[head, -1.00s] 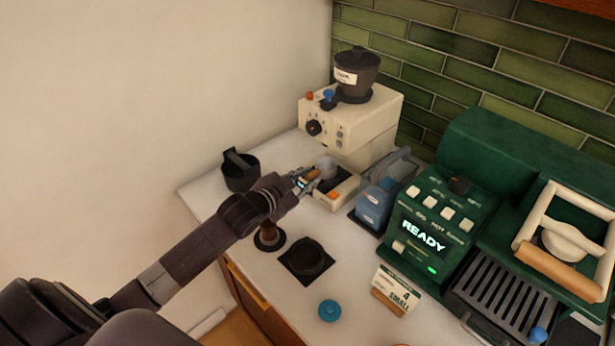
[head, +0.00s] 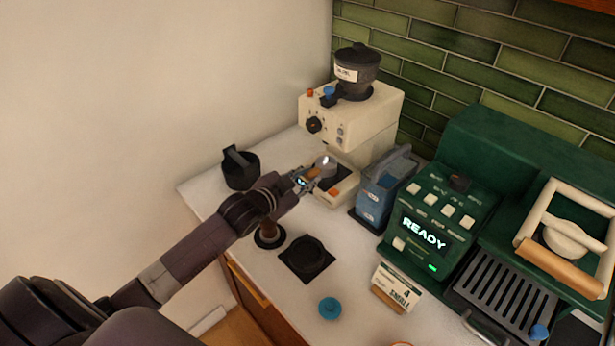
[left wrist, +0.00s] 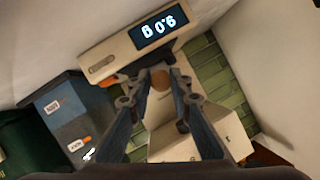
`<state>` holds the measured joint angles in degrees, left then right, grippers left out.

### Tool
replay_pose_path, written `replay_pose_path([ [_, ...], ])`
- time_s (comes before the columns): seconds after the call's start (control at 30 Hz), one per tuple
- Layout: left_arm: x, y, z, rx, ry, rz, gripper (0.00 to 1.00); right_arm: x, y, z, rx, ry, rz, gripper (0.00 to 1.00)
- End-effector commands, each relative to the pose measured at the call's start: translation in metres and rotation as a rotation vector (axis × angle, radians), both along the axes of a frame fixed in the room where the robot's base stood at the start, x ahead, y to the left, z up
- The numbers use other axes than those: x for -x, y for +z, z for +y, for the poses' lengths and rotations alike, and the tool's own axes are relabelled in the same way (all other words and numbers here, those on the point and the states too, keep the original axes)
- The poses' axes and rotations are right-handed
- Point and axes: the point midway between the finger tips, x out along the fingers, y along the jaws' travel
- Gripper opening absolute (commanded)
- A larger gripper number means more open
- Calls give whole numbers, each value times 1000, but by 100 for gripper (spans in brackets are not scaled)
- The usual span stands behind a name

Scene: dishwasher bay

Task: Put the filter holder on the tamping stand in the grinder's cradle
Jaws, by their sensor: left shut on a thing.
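My left gripper (head: 305,180) is shut on the wooden handle of the filter holder (head: 327,163). The metal bowl points away from me, at the front of the cream grinder (head: 345,120) with its black hopper. In the left wrist view the round end of the brown handle (left wrist: 160,79) shows between the fingers (left wrist: 160,98). The grinder's base (head: 343,192) is under and beside the bowl; whether the bowl touches the cradle I cannot tell. The tamping stand (head: 306,256), a black round piece on a square mat, is empty. My right gripper is not in view.
A blue box-like device (head: 376,198) stands close right of the grinder. A black container (head: 240,172) is at the left, and a tamper (head: 269,236) stands under my arm. The green machine (head: 430,225) fills the right. A teal disc (head: 329,309) lies in front.

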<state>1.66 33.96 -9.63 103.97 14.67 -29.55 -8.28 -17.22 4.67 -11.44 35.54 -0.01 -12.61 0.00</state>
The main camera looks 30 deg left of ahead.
Motion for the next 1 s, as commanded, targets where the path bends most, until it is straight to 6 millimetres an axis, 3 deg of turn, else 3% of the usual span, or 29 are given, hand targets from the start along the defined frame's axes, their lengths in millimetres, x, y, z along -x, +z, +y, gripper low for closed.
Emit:
replay_pose_path([
  [0.1, 0, 0, 0, 0, 0, 0, 0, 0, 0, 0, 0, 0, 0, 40],
  [0.13, 0, 0, 0, 0, 0, 0, 21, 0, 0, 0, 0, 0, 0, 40],
  [0.3, 0, 0, 0, 0, 0, 1, 39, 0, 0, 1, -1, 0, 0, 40],
  [0.67, 4, -2, 1, -1, 1, 6, 39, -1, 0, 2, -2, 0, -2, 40],
  [1.0, 53, 16, 5, -1, -1, 6, 39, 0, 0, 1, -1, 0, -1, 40],
])
